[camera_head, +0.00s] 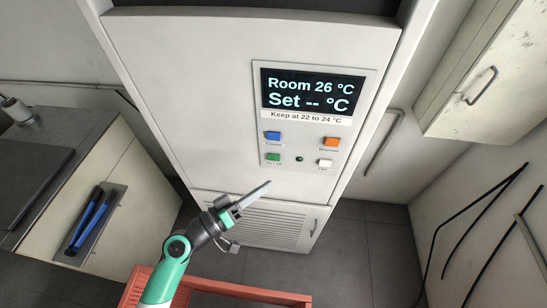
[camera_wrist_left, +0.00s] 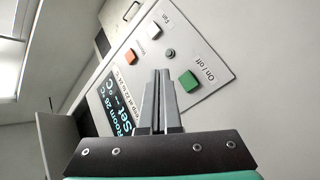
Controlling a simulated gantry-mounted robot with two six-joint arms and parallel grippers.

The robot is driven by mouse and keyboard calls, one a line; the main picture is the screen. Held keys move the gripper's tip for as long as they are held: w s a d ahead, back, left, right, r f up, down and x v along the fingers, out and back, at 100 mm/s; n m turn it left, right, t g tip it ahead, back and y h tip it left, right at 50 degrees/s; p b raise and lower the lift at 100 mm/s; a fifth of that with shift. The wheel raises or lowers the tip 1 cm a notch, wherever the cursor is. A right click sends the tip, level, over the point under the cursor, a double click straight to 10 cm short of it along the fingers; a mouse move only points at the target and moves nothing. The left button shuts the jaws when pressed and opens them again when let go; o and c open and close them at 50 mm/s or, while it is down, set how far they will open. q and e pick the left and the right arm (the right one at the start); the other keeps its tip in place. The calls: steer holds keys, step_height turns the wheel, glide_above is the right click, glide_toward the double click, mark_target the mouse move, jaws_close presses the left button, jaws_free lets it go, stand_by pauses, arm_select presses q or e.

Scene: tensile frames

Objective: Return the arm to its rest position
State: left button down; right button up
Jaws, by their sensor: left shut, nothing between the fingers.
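My left gripper (camera_head: 266,186) is shut and empty. In the head view it is in front of the white cabinet (camera_head: 180,90), below the control panel, with its fingers pointing up and right. In the left wrist view the closed fingers (camera_wrist_left: 159,75) point towards the panel (camera_wrist_left: 200,50). The green on/off button (camera_wrist_left: 188,81) is just right of the fingertips there, and it also shows in the head view (camera_head: 273,157). The display (camera_head: 312,91) reads Room 26 °C and Set -- °C. My right gripper is not in view.
Blue (camera_head: 273,136), orange (camera_head: 331,142) and white (camera_head: 325,163) buttons sit on the panel. A red crate (camera_head: 245,291) is low in front of the cabinet. A grey bench (camera_head: 75,130) stands left, a wall cupboard (camera_head: 490,80) upper right. The floor right of the cabinet is clear.

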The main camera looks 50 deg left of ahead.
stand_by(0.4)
arm_select(q)
steer(key=w+d+r+m+t+h, duration=0.1)
steer(key=w+d+r+m+h, duration=0.2)
steer(key=r, duration=0.7)
steer(key=w+d+r+m+t+h, duration=0.1)
steer(key=d+r+m+h, duration=0.3)
steer(key=r, duration=0.6)
steer(key=w+d+r+m+t+h, duration=0.15)
steer(key=d+r+m, duration=0.3)
steer(key=r, duration=0.45)
steer(key=s+a+r+n+t+y, duration=0.1)
steer(key=s+a+r+t+y, duration=0.2)
steer(key=r, duration=0.6)
steer(key=s+r+n+t+y, duration=0.1)
steer(key=s+r+t+y, duration=0.25)
steer(key=r+y, duration=0.4)
step_height(320, 180, up, 34)
steer(key=g+h+p, duration=0.1)
steer(key=p, duration=3.1)
steer(key=shift+w+a+h+p, duration=0.2)
steer(key=shift+h+p, duration=0.15)
steer(key=shift+h, duration=0.05)
